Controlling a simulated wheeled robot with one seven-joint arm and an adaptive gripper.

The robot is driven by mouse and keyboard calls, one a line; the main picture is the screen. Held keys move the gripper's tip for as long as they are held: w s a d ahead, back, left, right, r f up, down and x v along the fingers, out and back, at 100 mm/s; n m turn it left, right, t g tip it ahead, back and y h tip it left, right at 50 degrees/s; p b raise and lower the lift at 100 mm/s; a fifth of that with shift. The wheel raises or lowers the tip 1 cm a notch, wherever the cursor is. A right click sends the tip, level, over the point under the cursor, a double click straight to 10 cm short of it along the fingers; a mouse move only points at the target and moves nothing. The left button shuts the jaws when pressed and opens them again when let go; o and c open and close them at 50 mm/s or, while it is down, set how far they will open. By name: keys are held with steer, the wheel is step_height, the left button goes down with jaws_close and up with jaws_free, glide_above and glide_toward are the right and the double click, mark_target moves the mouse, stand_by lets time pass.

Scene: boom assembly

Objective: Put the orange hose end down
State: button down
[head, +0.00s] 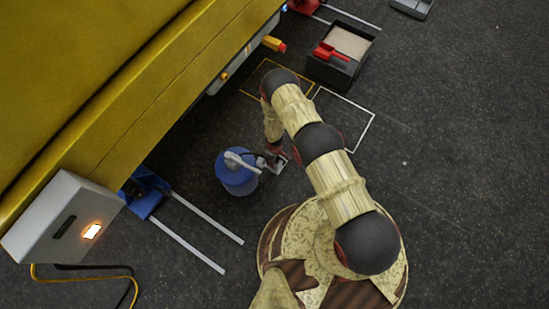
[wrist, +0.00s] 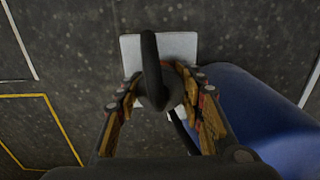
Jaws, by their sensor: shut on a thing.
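My gripper (wrist: 160,108) is shut on a black curved piece (wrist: 152,60) in the wrist view. This piece arches up between the fingers and has a rounded dark body; no orange shows on it, and I cannot tell if it is the hose end. A pale square plate (wrist: 178,46) lies behind and below it. In the head view my gripper (head: 273,160) is low, right beside a blue drum (head: 237,180) with a grey fitting on top. An orange piece with a red tip (head: 274,44) sticks out from the yellow body's edge, apart from my gripper.
The large yellow body (head: 130,80) fills the upper left. A grey box with a lit panel (head: 62,220) is at its lower end. A black bin (head: 340,70) with a red scoop (head: 328,51) stands at the top. Yellow and white floor outlines lie beyond my arm; dark floor at right is clear.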

steer(key=shift+f, duration=0.1)
steer(key=c, duration=1.2)
jaws_free()
steer(key=shift+o, duration=0.2)
